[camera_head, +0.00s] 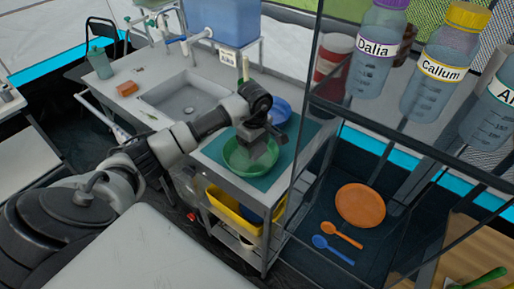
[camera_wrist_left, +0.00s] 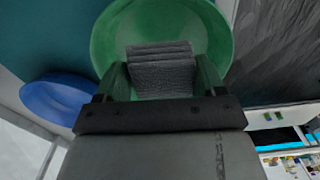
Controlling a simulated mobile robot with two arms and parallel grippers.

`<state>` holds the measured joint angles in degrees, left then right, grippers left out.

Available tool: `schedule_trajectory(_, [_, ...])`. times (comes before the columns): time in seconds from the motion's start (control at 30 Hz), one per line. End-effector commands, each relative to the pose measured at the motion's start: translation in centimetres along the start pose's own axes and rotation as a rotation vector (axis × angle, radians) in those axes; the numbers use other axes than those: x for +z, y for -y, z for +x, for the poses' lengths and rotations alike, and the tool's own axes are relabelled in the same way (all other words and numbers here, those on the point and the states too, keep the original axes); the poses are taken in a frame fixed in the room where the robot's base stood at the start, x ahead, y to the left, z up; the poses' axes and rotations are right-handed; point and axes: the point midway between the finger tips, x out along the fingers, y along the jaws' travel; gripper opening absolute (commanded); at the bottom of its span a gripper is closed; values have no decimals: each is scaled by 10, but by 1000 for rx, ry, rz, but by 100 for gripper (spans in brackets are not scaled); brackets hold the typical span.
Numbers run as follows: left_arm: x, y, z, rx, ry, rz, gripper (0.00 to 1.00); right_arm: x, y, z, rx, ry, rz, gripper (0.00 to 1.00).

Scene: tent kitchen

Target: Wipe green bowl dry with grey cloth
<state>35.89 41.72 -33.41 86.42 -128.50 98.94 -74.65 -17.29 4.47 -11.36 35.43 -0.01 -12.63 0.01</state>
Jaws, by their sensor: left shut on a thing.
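The green bowl (camera_head: 238,160) sits on a dark green mat (camera_head: 268,180) on top of the metal cart. My left gripper (camera_head: 262,146) is over the bowl, pointing down, shut on the grey cloth (camera_head: 268,155). In the left wrist view the folded grey cloth (camera_wrist_left: 160,70) is between the fingers of my left gripper (camera_wrist_left: 162,84), in front of the inside of the green bowl (camera_wrist_left: 115,40). I cannot tell whether the cloth touches the bowl. My right gripper is not in view.
A blue bowl (camera_head: 279,112) stands close behind the green bowl on the cart; it also shows in the left wrist view (camera_wrist_left: 58,98). A sink (camera_head: 185,98) is to the left.

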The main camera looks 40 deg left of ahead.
Motion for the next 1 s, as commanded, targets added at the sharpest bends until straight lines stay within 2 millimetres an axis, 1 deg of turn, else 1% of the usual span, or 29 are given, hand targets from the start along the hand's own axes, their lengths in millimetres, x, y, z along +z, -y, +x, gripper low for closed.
schedule_trajectory(0.03, [-1, 0, -8, 1, -1, -1, 50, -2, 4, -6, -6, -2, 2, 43])
schedule_trajectory(0.1, [-3, 0, -15, 2, -2, -3, 50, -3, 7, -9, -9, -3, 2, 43])
schedule_trajectory(0.33, [-6, 2, -32, 1, -1, -10, 50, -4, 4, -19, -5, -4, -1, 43])
schedule_trajectory(0.7, [-7, 2, -34, 1, 0, -11, 50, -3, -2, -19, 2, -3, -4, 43])
schedule_trajectory(1.0, [-7, 2, -34, 1, 0, -11, 50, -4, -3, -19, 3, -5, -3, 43])
